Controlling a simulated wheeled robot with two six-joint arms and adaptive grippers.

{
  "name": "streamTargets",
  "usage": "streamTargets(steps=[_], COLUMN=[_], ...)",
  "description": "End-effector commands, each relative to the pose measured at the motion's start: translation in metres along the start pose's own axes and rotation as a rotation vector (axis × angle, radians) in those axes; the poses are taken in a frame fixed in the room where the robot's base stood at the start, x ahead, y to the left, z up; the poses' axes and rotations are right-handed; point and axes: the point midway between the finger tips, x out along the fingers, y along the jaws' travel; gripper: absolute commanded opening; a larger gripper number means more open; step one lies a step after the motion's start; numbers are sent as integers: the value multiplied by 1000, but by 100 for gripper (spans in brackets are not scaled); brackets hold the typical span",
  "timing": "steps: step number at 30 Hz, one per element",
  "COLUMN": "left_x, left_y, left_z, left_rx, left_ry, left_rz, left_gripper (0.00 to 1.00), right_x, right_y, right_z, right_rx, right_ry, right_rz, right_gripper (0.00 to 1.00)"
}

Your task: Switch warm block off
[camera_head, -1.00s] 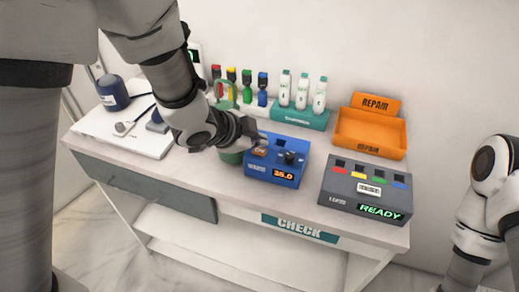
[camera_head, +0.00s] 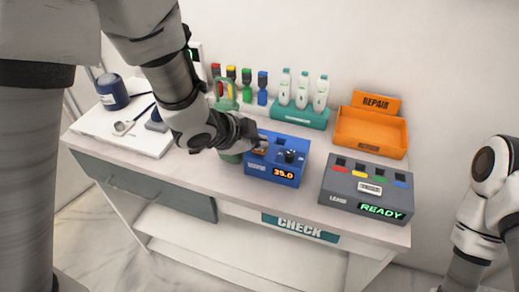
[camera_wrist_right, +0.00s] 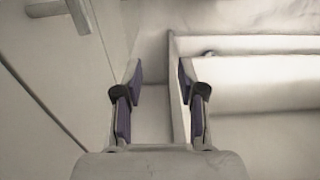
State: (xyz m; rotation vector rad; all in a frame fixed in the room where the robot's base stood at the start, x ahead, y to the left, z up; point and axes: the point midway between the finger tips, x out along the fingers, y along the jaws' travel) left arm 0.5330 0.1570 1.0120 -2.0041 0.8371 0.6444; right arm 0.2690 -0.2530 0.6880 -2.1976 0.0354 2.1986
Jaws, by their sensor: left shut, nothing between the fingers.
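The warm block is a blue box (camera_head: 272,176) on the table, with an orange lit display (camera_head: 286,174), a black knob (camera_head: 290,156) and an orange-brown switch (camera_head: 260,150) on top. The display looks like 35.0. My left gripper (camera_head: 262,143) is shut and empty, its fingertips at the switch and partly covering it. I cannot tell whether they touch it or which way the switch is set. My right gripper (camera_wrist_right: 160,85) is open and empty in the right wrist view, away from the block.
A grey box reading READY (camera_head: 365,190) stands right of the block. An orange REPAIR bin (camera_head: 371,131) and a teal rack (camera_head: 300,115) with white devices stand behind. A green item (camera_head: 228,100) stands close behind my left gripper. A white tray (camera_head: 120,132) lies left.

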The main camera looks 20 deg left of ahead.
Motion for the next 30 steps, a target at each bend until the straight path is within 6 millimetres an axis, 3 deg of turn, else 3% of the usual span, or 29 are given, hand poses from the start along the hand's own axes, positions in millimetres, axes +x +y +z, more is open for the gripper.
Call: streamTargets(steps=[30], left_x=[6], left_y=[5], left_z=[5], left_rx=[0], left_ry=[0], left_rz=[1], left_gripper=[0], right_x=[7], right_y=[0], right_z=[0], right_rx=[0], right_ry=[0], right_rz=[0], right_gripper=[40])
